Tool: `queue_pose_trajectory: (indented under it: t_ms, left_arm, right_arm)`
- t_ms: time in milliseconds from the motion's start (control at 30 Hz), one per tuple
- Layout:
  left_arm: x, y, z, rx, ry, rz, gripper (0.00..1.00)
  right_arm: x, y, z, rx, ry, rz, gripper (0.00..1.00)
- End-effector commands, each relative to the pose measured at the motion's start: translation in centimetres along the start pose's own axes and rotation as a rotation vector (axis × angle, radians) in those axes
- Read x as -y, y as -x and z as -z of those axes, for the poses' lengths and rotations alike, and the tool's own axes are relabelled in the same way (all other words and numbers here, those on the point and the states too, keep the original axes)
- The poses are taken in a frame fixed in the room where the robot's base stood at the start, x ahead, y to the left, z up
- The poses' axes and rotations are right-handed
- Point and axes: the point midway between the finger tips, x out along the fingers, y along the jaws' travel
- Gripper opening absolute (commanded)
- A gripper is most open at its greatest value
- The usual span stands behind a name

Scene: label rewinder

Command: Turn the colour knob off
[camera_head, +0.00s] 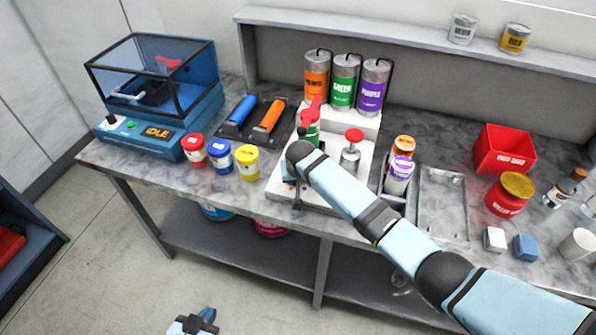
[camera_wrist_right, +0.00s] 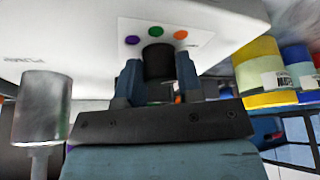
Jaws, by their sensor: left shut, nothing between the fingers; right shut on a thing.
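The colour knob (camera_wrist_right: 158,58) is a black cylinder on the white front of the dispenser (camera_head: 366,128). Purple, green and orange dots sit around it on a pale plate. In the right wrist view my right gripper (camera_wrist_right: 158,80) has one finger on each side of the knob and is shut on it. I cannot tell the knob's pointing direction. In the head view my right arm covers the knob. My left gripper (camera_head: 194,324) is shut and empty at the bottom edge, low in front of the bench and far from the knob.
Orange, green and purple cans (camera_head: 344,82) stand atop the dispenser. Red, blue and yellow-lidded pots (camera_head: 247,163) stand left of it. A metal cylinder (camera_wrist_right: 42,108) is left of my right gripper. The blue machine (camera_head: 160,95) occupies the bench's left end.

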Motion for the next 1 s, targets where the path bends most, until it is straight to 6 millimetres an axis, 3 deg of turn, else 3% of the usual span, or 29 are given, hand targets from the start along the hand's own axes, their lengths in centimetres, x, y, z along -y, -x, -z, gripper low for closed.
queue_pose_trajectory:
  t_ms: [300, 833, 867, 967, 1000]
  left_arm:
    - [-0.1, 0.8, 0.4, 0.006, 0.005, 0.003, 0.0]
    - [0.0, 0.1, 1.4, -0.011, 0.017, 0.009, 0.0]
    - [0.0, 0.1, 1.4, -0.012, 0.017, 0.009, 0.0]
    - [0.1, 0.2, 1.4, -0.01, 0.016, 0.009, 0.0]
    - [0.1, 0.2, 1.3, -0.009, 0.015, 0.009, 0.0]
  right_arm:
    - [0.1, 0.1, 0.0, 0.002, -0.112, -0.046, 0.1]
    - [0.1, 0.0, 0.0, 0.0, -0.135, -0.056, 0.1]
    - [0.1, 0.0, 0.0, 0.0, -0.135, -0.056, 0.36]
    - [0.1, 0.0, 0.0, 0.0, -0.134, -0.056, 0.59]
    - [0.1, 0.0, 0.0, 0.0, -0.134, -0.055, 0.59]
